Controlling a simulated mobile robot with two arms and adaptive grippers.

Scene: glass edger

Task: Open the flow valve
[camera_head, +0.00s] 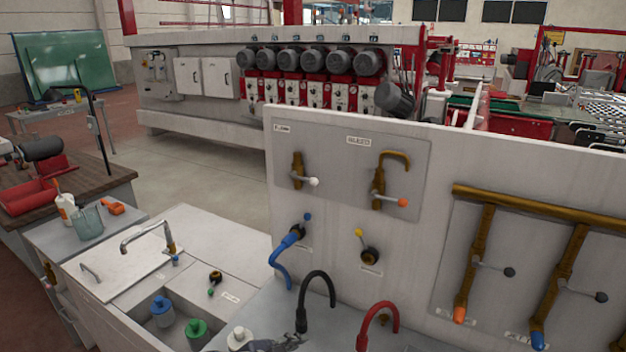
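Several valves are on the pale wall panel, and I cannot tell which one is the flow valve. A brass valve with a white-knobbed lever (305,181) is at the upper left of the panel. A brass valve with a hooked pipe and an orange-knobbed lever (390,199) is right of it. Below are a blue-knobbed valve (299,229) with a blue hose and a yellow-knobbed valve (366,247). Two black-knobbed levers (495,268) (585,293) are on brass pipes at the right. A dark gripper, seemingly my left (277,343), shows partly at the bottom edge; its fingers are unclear. My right gripper is not in view.
A sink counter (225,247) with a faucet (150,240) and blue and green bottles (197,332) stands at the lower left. A black hose (318,285) and a red hose (378,318) rise before the panel. Open floor (215,170) lies behind the counter.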

